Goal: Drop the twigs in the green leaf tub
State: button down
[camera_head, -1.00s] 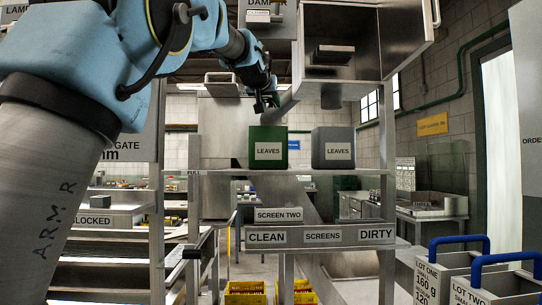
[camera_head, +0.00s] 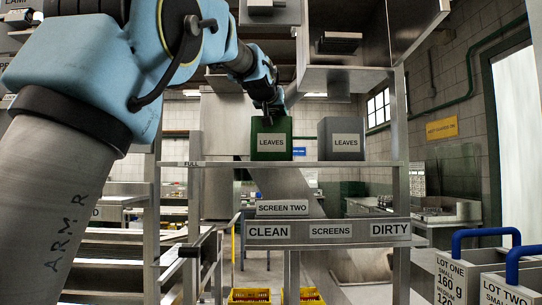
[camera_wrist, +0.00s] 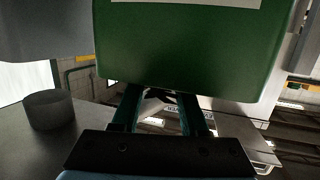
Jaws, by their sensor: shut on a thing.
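The green leaf tub (camera_head: 271,133), labelled LEAVES, stands upright on the shelf. My gripper (camera_head: 268,114) points down at its rim. The wrist view is upside down; there the tub's front wall (camera_wrist: 185,55) fills the upper middle. My gripper's fingers (camera_wrist: 162,98) pass behind that wall at the rim, so their tips appear to be inside the tub. My gripper is shut on the twigs, but the tub wall hides the tips and what they hold. I cannot make out the twigs in either view.
A grey tub (camera_head: 341,140), also labelled LEAVES, stands just right of the green one. The shelf (camera_head: 230,164) is bare left of the green tub. Blue-handled lot bins (camera_head: 470,275) stand at lower right.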

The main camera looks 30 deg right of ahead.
jog(key=shift+f, duration=0.2)
jog(key=shift+c, duration=1.7)
grip_release()
jog(key=shift+s+a, duration=0.1)
jog(key=b+v, duration=0.6)
jog(key=v, duration=0.4)
jog(key=shift+s+a+r, duration=0.2)
jog(key=shift+s+a, duration=0.05)
